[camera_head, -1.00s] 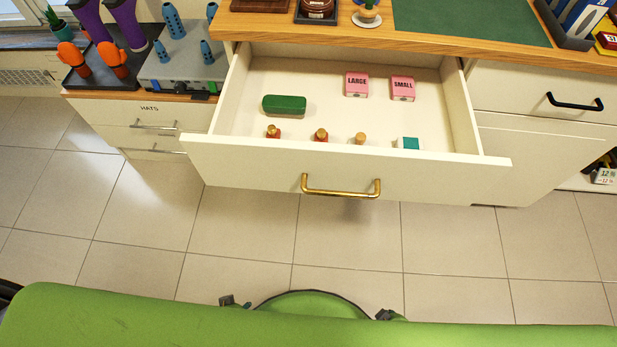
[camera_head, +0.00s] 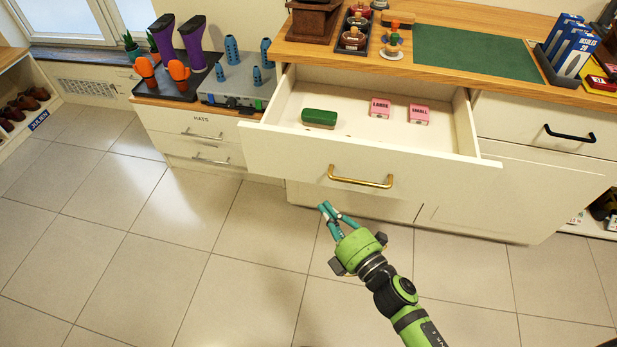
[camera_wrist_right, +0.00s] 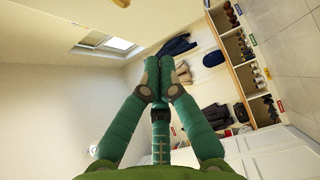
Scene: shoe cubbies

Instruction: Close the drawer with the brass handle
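The cream drawer (camera_head: 285,148) with the brass handle (camera_head: 360,178) is pulled out from under the wooden counter in the head view. Inside are a green case (camera_head: 319,118) and two pink boxes, marked LARGE (camera_head: 380,107) and SMALL (camera_head: 418,114). The drawer front hides the nearest part of the inside. My right gripper (camera_head: 328,208) is in front of and below the drawer front, a little below the handle in the picture, and looks apart from it. In the right wrist view its teal fingers (camera_wrist_right: 166,68) come together with nothing visible between them. My left gripper is not in view.
The wooden counter (camera_head: 455,17) holds a green mat (camera_head: 480,53), bottles and a file holder. A closed drawer with a black handle (camera_head: 569,134) is to the right. A lower HATS cabinet (camera_head: 200,130) stands left. The tiled floor (camera_head: 235,250) in front is clear.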

